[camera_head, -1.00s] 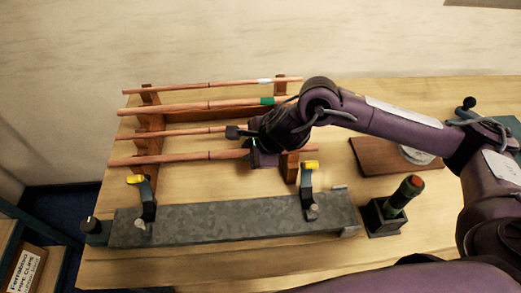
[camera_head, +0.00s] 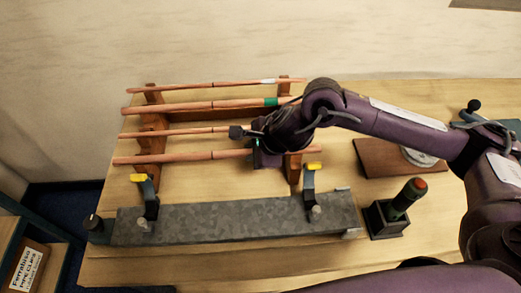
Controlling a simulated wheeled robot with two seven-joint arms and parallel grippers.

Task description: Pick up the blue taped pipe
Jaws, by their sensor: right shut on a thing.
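Several copper pipes lie across a wooden rack. The top pipe (camera_head: 200,87) has a white band near its right end, and the second pipe (camera_head: 190,107) has a green one. My right gripper (camera_head: 247,144) is at the right part of the two front pipes, the third (camera_head: 185,132) and the fourth (camera_head: 180,157). It is shut on a copper pipe, but I cannot tell which of these two. My left gripper is out of view.
A grey block (camera_head: 230,222) with two yellow-tipped clamps (camera_head: 146,195) lies in front of the rack (camera_head: 152,122). To the right are a dark holder with a green, red-topped cylinder (camera_head: 406,198) and a brown board (camera_head: 385,160) with a round metal piece.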

